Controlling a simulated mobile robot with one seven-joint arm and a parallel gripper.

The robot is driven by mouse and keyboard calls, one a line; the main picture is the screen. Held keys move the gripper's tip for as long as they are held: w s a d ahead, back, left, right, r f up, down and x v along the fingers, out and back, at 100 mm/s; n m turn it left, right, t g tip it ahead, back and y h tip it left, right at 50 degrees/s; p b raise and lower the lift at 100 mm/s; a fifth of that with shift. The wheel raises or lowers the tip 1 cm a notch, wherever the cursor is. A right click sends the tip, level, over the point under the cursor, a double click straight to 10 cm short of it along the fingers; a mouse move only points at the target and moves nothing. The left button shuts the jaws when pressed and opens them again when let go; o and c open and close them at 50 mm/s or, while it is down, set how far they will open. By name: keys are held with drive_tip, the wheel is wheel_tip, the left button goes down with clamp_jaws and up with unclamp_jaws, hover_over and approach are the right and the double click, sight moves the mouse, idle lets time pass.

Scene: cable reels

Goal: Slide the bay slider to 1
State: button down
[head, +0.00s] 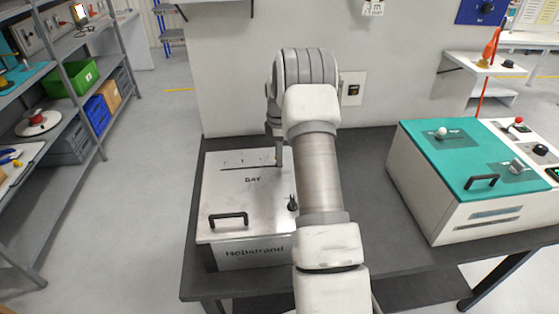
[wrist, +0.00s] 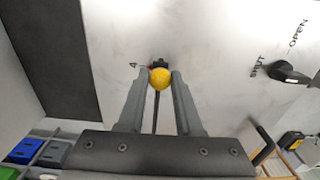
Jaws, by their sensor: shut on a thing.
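The bay slider's yellow ball knob (wrist: 160,82) sits between the two fingers of my gripper (wrist: 162,73) in the wrist view, and the gripper is shut on it. The figure 4 is printed beside the knob, and the dark slot runs from it back between the fingers. In the head view my gripper (head: 278,157) is at the right end of the slot on the pale box (head: 220,187) marked BAY. The knob is hidden there, and the small scale figures are too small to read.
A black rotary knob (wrist: 288,72) with SHUT and OPEN marks and a black handle (head: 229,219) are on the same lid. A teal-topped box (head: 430,150) stands to the right on the dark table (head: 375,200). Shelving (head: 75,85) is at the left.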

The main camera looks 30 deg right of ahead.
drive_tip(key=w+a, duration=0.2)
drive_tip(key=a, duration=0.3)
drive_tip(key=w+a, duration=0.3)
drive_tip(key=a, duration=0.2)
drive_tip(key=w+a, duration=0.2)
drive_tip(key=a, duration=0.3)
drive_tip(key=shift+w+a, duration=0.3)
drive_tip(key=c, duration=1)
unclamp_jaws()
drive_tip(key=shift+w+a, duration=0.1)
drive_tip(key=shift+a, duration=0.05)
drive_tip(key=o, duration=0.4)
wheel_tip(320, 180, up, 7)
drive_tip(key=p, duration=0.3)
drive_tip(key=shift+p, duration=0.35)
